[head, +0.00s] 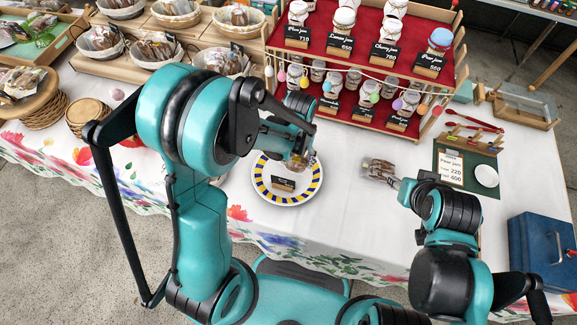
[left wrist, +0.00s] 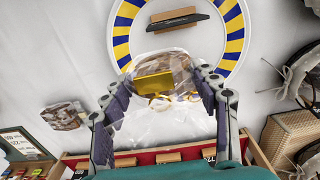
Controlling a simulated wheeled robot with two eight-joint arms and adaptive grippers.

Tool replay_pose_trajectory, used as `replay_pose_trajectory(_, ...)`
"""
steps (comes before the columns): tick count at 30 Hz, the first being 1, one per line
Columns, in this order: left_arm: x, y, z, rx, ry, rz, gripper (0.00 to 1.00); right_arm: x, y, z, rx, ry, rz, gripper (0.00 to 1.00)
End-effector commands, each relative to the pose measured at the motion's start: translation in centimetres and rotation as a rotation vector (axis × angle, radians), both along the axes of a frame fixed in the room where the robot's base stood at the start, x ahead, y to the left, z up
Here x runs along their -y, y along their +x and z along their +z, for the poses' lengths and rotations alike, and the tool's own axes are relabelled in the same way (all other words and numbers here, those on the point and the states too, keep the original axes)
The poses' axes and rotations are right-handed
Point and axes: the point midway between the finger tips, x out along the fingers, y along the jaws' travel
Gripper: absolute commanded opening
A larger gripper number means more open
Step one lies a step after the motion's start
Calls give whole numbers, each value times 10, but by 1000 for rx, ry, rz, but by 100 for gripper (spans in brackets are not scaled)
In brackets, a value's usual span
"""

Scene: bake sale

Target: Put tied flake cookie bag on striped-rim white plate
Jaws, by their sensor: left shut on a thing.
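The white plate (head: 262,187) with a blue and yellow striped rim lies on the white tablecloth; its rim also shows in the left wrist view (left wrist: 121,30). My left gripper (head: 298,158) is over the plate's far edge. In the left wrist view, its fingers (left wrist: 160,95) are shut on a clear cookie bag (left wrist: 168,68) with a gold tie; brown flakes show inside. The bag overlaps the plate's rim in that view; its height above the plate is unclear. My right gripper (head: 394,182) is beside another clear bag (head: 378,168); its finger opening is unclear.
A small dark card on a wooden stand (head: 283,184) sits on the plate. A red tiered jar rack (head: 350,60) stands behind. Baskets (head: 152,50) stand at the back left. A blue box (head: 541,250) is at the right. Tablecloth between plate and right bag is clear.

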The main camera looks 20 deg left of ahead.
Motion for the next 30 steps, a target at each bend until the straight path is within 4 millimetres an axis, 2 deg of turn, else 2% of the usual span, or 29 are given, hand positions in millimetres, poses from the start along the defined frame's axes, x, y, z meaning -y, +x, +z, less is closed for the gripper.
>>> replay_pose_trajectory(3, -20, 2, -14, 0, 0, 4, 46, 0, 0, -8, 0, 0, 0, 40)
replay_pose_trajectory(7, -29, 3, -18, 0, 0, 1, 46, 0, 0, -9, 0, 0, 0, 40)
replay_pose_trajectory(11, -30, 4, -28, 0, 0, -1, 46, 0, 0, -14, 0, 0, 0, 40)
replay_pose_trajectory(17, -30, 3, -58, 0, 0, -1, 46, 0, 0, -28, 0, 0, 0, 40)
replay_pose_trajectory(29, -30, 3, -62, 0, 0, -1, 46, 0, 0, -31, 0, 0, 0, 40)
replay_pose_trajectory(30, -30, 3, -61, 0, 0, -1, 68, 0, 0, -30, 0, 0, 0, 40)
